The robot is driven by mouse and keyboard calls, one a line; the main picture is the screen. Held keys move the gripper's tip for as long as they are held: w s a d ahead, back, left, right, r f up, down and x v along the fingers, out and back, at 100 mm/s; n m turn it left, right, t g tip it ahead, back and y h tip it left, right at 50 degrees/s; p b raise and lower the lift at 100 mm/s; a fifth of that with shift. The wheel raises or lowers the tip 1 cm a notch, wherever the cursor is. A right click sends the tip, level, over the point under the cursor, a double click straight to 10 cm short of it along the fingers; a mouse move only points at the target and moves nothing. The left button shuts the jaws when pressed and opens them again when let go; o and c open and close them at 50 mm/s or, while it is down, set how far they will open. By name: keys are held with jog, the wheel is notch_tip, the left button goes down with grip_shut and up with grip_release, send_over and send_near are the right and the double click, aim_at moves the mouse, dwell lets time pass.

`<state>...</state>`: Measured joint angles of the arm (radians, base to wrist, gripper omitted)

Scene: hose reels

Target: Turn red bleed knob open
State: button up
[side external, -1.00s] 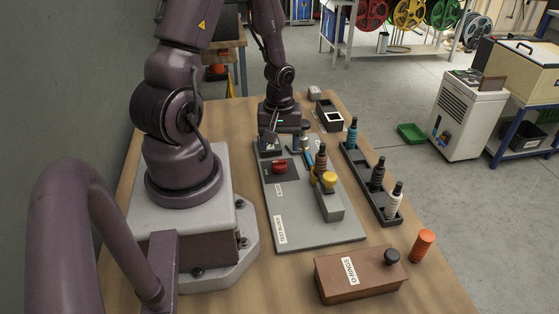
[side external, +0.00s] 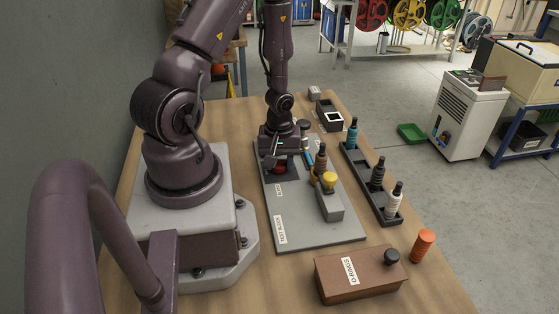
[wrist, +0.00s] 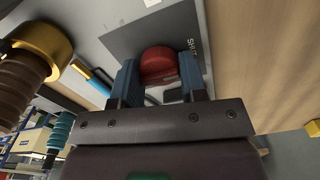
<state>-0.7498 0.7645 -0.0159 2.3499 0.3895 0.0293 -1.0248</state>
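The red bleed knob (side external: 279,170) sits on a dark square plate (side external: 283,179) on the grey test block (side external: 300,236). In the wrist view the red knob (wrist: 158,63) lies between and just beyond my two blue fingertips. My gripper (wrist: 158,75) is open, with one finger on each side of the knob; I cannot tell if either finger touches it. In the side view my gripper (side external: 281,160) is directly over the knob and hides part of it.
A yellow-capped fitting (side external: 330,180) and a brown ribbed fitting (side external: 320,160) stand right of the knob. A rack (side external: 386,206) with several fittings is further right. A brown O-rings box (side external: 355,277) and an orange cylinder (side external: 423,245) are in front. The block's front is clear.

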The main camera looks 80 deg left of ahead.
jog(key=shift+m, duration=0.4)
jog(key=shift+c, duration=0.3)
jog(key=m, duration=0.3)
jog(key=shift+m, duration=0.3)
jog(key=m, duration=0.4)
jog(key=shift+m, duration=0.3)
jog(key=m, duration=0.4)
jog(key=shift+m, duration=2.5)
jog(key=o, duration=0.9)
jog(key=shift+r, duration=0.15)
